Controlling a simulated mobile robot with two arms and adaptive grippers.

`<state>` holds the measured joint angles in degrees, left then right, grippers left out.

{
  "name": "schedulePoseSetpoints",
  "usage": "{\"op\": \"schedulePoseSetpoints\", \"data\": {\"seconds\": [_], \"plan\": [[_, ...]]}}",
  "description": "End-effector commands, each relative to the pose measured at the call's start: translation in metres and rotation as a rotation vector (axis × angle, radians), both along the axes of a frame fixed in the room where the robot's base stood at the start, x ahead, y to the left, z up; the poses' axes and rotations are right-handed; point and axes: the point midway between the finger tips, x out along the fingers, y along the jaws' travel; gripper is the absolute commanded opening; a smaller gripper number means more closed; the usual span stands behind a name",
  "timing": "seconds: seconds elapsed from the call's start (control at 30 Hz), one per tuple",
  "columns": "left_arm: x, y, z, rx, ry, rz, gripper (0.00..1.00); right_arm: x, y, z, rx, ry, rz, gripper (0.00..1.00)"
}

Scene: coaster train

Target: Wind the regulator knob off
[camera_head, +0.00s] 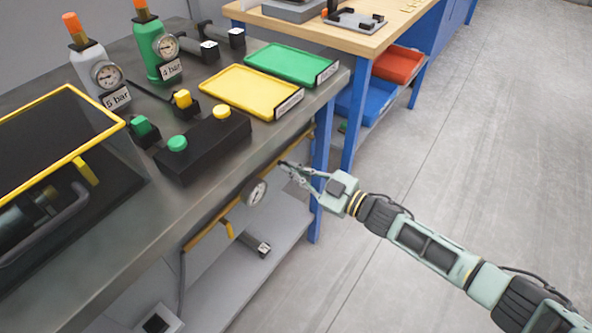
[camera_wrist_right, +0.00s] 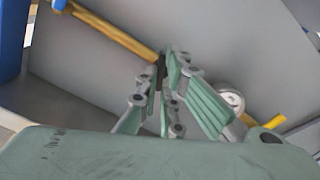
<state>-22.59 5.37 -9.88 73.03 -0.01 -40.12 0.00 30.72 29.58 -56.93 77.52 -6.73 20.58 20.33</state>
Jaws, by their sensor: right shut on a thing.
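My right gripper (camera_head: 288,169) reaches from the right to the yellow air pipe (camera_head: 212,222) along the bench's front, just right of a round gauge (camera_head: 256,192). In the right wrist view its fingers (camera_wrist_right: 168,78) are closed on a small dark part, which I take for the regulator knob (camera_wrist_right: 161,72), at the end of the yellow pipe (camera_wrist_right: 118,36). The fingers hide most of the knob, and its turn cannot be read. The gauge (camera_wrist_right: 232,98) also shows there, right of the fingers. My left gripper is not in view.
The metal bench (camera_head: 95,245) carries a button box (camera_head: 205,148), a yellow tray (camera_head: 250,92), a green tray (camera_head: 288,64) and two bottles with gauges. A lower shelf (camera_head: 215,290) lies below the pipe. Blue legs (camera_head: 320,165) stand behind my gripper. The floor at right is clear.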

Motion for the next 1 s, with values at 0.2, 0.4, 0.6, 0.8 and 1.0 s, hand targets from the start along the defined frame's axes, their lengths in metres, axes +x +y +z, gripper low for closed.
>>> {"op": "schedulePoseSetpoints", "data": {"seconds": [0.2,0.4,0.6,0.8,1.0], "plan": [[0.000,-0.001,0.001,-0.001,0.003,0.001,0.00,-0.001,0.000,-0.003,-0.122,-0.162,-0.001,0.00],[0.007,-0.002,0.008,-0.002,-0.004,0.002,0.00,-0.001,0.000,-0.003,-0.234,-0.317,-0.001,0.00],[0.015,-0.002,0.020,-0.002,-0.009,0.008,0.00,-0.001,0.000,-0.004,-0.345,-0.470,-0.001,0.00],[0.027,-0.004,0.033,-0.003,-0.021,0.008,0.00,-0.001,0.000,-0.004,-0.453,-0.619,0.001,0.00],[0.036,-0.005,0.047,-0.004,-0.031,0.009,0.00,-0.001,0.000,-0.004,-0.543,-0.741,0.000,0.00]]}}
